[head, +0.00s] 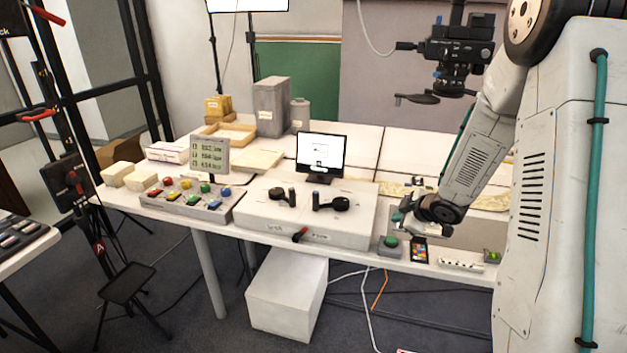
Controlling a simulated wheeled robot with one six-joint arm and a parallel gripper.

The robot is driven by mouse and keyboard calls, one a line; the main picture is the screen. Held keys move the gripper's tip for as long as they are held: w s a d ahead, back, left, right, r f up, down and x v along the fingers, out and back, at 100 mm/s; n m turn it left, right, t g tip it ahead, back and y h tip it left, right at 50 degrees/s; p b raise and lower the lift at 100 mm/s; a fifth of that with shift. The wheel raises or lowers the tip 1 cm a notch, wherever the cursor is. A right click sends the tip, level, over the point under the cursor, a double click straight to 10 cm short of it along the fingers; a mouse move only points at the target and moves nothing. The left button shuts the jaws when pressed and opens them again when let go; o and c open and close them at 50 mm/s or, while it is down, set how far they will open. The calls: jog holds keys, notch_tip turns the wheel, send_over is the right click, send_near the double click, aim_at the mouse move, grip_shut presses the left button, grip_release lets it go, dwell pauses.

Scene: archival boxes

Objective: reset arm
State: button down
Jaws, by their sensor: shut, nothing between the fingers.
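My arm (472,165) reaches down from the upper right over the right part of the white table (365,248). My gripper (401,214) is at its lower end, small in the picture, shut and empty. It is above the table's front area, up and slightly right of a green push button (390,243) on a grey base. A small dark card with coloured patches (419,249) lies to the right of that button. The fingertips are too small to show fine detail.
A grey-white console with two black knobs (305,214) and a small monitor (321,153) stand left of my gripper. Further left is a panel of coloured buttons (190,201). An overhead camera rig (455,55) hangs near my arm. A white box (287,290) stands on the floor.

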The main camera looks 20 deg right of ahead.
jog(key=s+d+f+m+g+h, duration=0.3)
jog(key=s+d, duration=0.1)
jog(key=s, duration=0.1)
jog(key=s+r+m+g+h, duration=0.2)
jog(key=s+r+m+g, duration=0.2)
jog(key=s+r, duration=0.3)
jog(key=s+a+r+m+y, duration=0.1)
jog(key=s+a+r+y, duration=0.1)
jog(key=s+a+r, duration=0.7)
jog(key=s+a+r+m+y, duration=0.1)
jog(key=s+a+r+m, duration=0.1)
jog(key=s+a+r, duration=0.7)
jog(key=shift+s+a+m+g+y, duration=0.35)
jog(key=shift+s+a, duration=1.55)
jog(key=shift+a, duration=0.75)
